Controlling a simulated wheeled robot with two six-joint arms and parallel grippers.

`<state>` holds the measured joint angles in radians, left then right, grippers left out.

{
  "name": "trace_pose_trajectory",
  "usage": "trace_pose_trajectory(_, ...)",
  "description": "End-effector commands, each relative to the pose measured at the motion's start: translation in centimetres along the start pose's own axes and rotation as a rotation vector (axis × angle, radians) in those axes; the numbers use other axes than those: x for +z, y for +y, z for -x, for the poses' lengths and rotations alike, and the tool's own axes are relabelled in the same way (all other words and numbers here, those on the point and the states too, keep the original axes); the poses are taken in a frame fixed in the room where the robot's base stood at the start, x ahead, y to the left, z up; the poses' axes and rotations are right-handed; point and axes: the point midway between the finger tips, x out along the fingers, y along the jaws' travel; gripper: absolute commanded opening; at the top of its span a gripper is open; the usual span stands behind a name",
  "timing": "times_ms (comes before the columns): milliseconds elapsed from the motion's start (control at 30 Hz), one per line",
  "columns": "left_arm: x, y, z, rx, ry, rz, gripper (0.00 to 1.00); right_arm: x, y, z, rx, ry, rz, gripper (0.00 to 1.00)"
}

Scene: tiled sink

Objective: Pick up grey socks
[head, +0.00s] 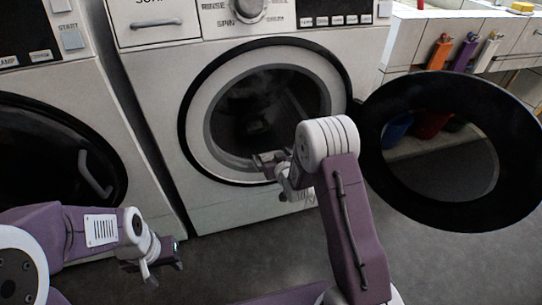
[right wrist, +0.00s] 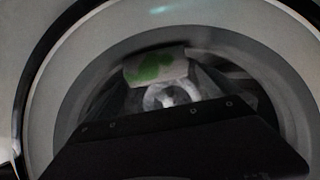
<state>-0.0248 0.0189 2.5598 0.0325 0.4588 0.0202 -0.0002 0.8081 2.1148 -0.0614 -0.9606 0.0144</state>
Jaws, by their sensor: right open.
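The middle washing machine (head: 165,85) has its round door (head: 380,150) swung open to the right. My right gripper (head: 265,160) is at the lower edge of the opening, open, with its arm reaching up from below. The right wrist view looks into the drum. A pale cloth with a green patch (right wrist: 156,66) shows inside, with a grey-white shape (right wrist: 165,96) just below it; I cannot tell whether this is the grey socks. My own dark gripper body covers the lower part of that view. My left gripper (head: 165,265) is low at the left, above the floor, away from the opening.
A second machine with a closed dark door (head: 60,150) stands at the left. The open door sticks out to the right of my right arm. A tiled sink counter with orange, purple and white bottles (head: 464,52) is at the back right. Grey floor below is clear.

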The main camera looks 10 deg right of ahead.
Motion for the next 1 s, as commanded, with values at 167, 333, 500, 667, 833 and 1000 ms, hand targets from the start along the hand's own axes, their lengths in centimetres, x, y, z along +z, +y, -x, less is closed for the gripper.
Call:
trace_pose_trajectory(167, -0.1, 0.0, 1.0, 0.0, 0.001, 0.0, 0.36, 0.1, 0.1, -2.4, 0.0, 0.002, 0.0, 1.0)
trace_pose_trajectory(333, 0.1, 0.0, -0.7, 0.0, -0.001, 0.0, 0.36, 0.2, 0.1, -5.0, 0.0, 0.002, 0.001, 1.0)
trace_pose_trajectory(500, 0.1, 0.0, -0.5, 0.0, -0.001, 0.0, 0.36, -0.1, 0.1, -5.1, 0.0, -0.001, 0.0, 1.0)
trace_pose_trajectory(667, 0.1, 0.0, -0.5, 0.0, 0.0, 0.0, 0.36, -0.1, 0.1, -5.1, 0.0, -0.001, 0.0, 0.78)
trace_pose_trajectory(833, 0.1, 0.0, -0.5, 0.0, 0.0, 0.0, 0.36, -0.1, 0.1, -5.1, 0.0, 0.0, 0.0, 0.37)
trace_pose_trajectory(1000, 0.1, 0.0, -0.5, 0.0, 0.0, 0.0, 0.36, -0.1, 0.1, -5.1, 0.0, 0.0, 0.0, 0.37)
